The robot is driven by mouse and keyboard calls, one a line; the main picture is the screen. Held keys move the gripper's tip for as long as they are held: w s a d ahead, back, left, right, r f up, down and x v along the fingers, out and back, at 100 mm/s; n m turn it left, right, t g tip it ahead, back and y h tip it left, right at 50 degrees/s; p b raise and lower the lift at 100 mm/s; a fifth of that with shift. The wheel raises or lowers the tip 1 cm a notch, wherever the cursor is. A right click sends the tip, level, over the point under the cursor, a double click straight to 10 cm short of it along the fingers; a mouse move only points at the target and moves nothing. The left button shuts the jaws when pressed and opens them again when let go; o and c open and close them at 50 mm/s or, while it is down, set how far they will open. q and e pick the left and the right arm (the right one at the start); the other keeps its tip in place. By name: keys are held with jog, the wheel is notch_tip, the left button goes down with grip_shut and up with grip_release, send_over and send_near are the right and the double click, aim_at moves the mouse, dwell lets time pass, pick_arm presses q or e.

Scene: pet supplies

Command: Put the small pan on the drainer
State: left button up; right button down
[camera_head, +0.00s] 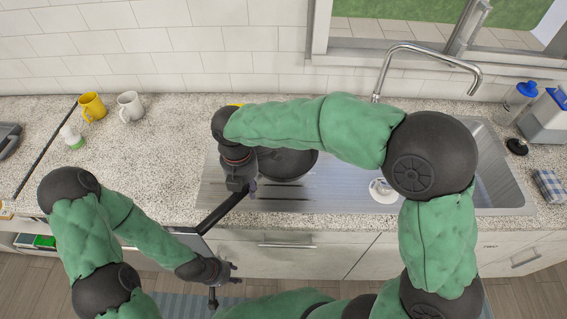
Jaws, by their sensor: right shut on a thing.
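The small pan (290,165) is dark and round. It lies over the left part of the steel drainer (335,192), partly hidden behind my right arm. I cannot tell whether it rests on the drainer or hangs just above it. My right gripper (248,186) points down at the pan's left side and is shut on the pan; the grip itself is mostly hidden. My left gripper (232,273) is low, in front of the counter and apart from the pan. Its fingers are too small to tell open or shut.
The sink basin (493,178) with a tall tap (430,55) is right of the drainer. A blue-capped bottle (516,100) stands far right. The left-middle counter is clear.

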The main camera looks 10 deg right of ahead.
jog(key=s+a+n, duration=0.1)
jog(key=n, duration=0.1)
jog(key=a+r+n, duration=0.1)
jog(key=n, duration=0.1)
jog(key=s+a+r+n, duration=0.1)
jog(key=a+n, duration=0.1)
jog(key=n, duration=0.1)
jog(key=shift+s, duration=0.35)
jog(key=shift+d+f, duration=0.15)
jog(key=shift+d, duration=0.1)
jog(key=w+d+f+b, duration=0.1)
jog(key=d+f, duration=0.2)
jog(key=d, duration=0.1)
jog(key=w+d+f+b, duration=0.1)
jog(key=d+f+b, duration=0.1)
jog(key=d+f, duration=0.1)
jog(key=w+d+f+b, duration=0.1)
jog(key=d+f, duration=0.1)
jog(key=d, duration=0.3)
jog(key=shift+w+d+f, duration=0.15)
jog(key=shift+w+f, duration=0.05)
jog(key=shift+f, duration=0.2)
jog(key=shift+d+f+b, duration=0.15)
jog(key=shift+f+b, duration=0.1)
jog(key=shift+b, duration=0.15)
notch_tip(320, 180, down, 4)
jog(key=shift+w+d+r+b, duration=0.15)
jog(key=shift+r+b, duration=0.1)
jog(key=shift+b, duration=0.3)
jog(key=shift+r, duration=0.1)
